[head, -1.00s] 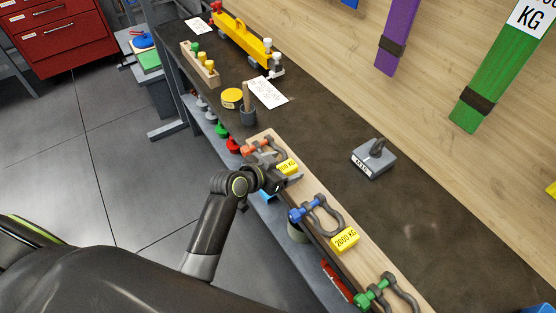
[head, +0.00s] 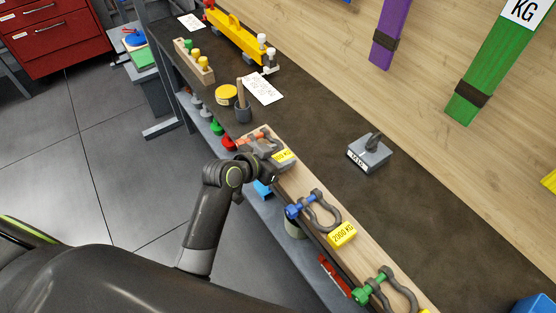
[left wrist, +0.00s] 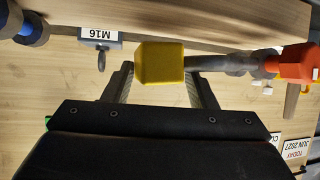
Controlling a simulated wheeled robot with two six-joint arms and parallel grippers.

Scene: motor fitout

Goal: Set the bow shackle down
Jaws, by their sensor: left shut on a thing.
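The orange-pinned bow shackle (head: 250,142) is at the far end of the long wooden board (head: 318,202), partly hidden by my left gripper. In the left wrist view its grey bow (left wrist: 225,63) runs right to the orange pin (left wrist: 292,64), with a yellow tag block (left wrist: 160,64) at the bow's end. My left gripper (head: 270,160) has its fingers on both sides of that yellow tag and is shut on it. I cannot tell if the shackle touches the board. My right gripper is not in view.
A blue-pinned shackle (head: 318,212) and a green-pinned shackle (head: 388,290) lie nearer on the board. A grey M16 block (head: 369,154) stands on the dark bench. The bench centre is clear.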

